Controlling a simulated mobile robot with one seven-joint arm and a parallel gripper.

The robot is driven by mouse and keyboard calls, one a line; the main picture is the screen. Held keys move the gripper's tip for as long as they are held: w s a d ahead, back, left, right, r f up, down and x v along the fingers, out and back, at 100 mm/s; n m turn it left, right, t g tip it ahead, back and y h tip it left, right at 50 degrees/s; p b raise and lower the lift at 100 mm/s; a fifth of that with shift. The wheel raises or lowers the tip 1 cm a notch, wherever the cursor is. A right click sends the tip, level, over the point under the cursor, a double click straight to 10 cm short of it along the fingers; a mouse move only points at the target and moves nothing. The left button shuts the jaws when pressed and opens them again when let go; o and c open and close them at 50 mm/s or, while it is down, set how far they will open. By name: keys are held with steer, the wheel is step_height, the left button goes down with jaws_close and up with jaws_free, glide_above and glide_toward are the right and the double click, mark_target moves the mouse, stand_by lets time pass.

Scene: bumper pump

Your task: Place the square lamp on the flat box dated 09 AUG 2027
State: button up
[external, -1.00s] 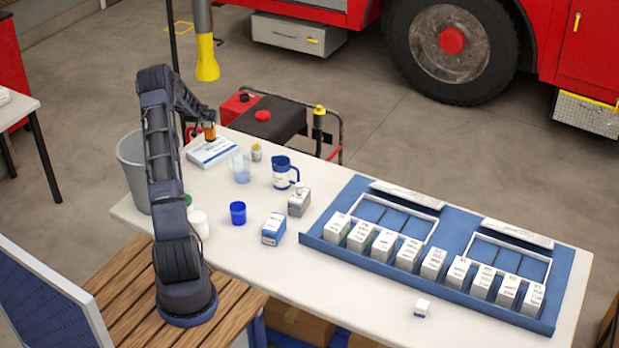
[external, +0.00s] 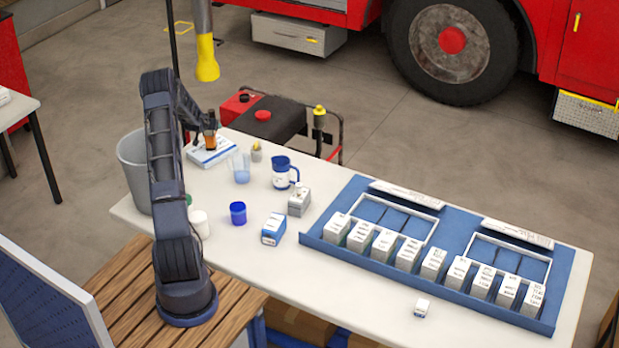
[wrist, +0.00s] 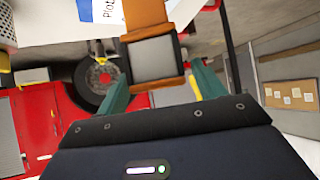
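The square lamp (wrist: 152,58), an orange-brown body with a grey square face, is between the two green fingers of my gripper (wrist: 161,82) in the wrist view. The fingers appear to touch its sides, so my gripper is shut on it. In the external view the orange part of the lamp (external: 210,121) shows at my arm's end, over a white and blue flat box (external: 211,153) at the table's far left. I cannot tell whether they touch. Part of this flat box (wrist: 98,10) shows at the top of the wrist view, with blue lettering; its date is not readable.
A clear beaker (external: 240,168), a small bottle (external: 257,152) and a blue jug (external: 282,174) stand right of the flat box. A grey bin (external: 133,165) is at the left. A blue rack (external: 318,238) with several white boxes fills the right.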

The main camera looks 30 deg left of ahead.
steer(key=shift+r, duration=0.1)
steer(key=shift+s+r, duration=0.15)
steer(key=shift+r, duration=0.05)
steer(key=v, duration=1.2)
steer(key=s+d+r+m+g, duration=0.1)
steer(key=s+d+r, duration=0.3)
steer(key=d+r, duration=0.4)
steer(key=s+d+r+g+h, duration=0.1)
steer(key=s+d+r, duration=0.45)
steer(key=d, duration=0.45)
steer(key=s+d+r+m+g, duration=0.1)
steer(key=s+d+r, duration=0.2)
steer(key=d+r, duration=0.55)
steer(key=s+d+r+h, duration=0.1)
steer(key=s+d, duration=0.5)
steer(key=s, duration=0.5)
steer(key=s+d+r+m+g+h, duration=0.1)
steer(key=s+d, duration=0.6)
steer(key=s, duration=0.4)
steer(key=s+d+r+m+g+h, duration=0.1)
steer(key=s+d, duration=0.6)
steer(key=s, duration=0.4)
steer(key=shift+s+r, duration=0.15)
steer(key=shift+s, duration=0.1)
steer(key=shift+d, duration=0.1)
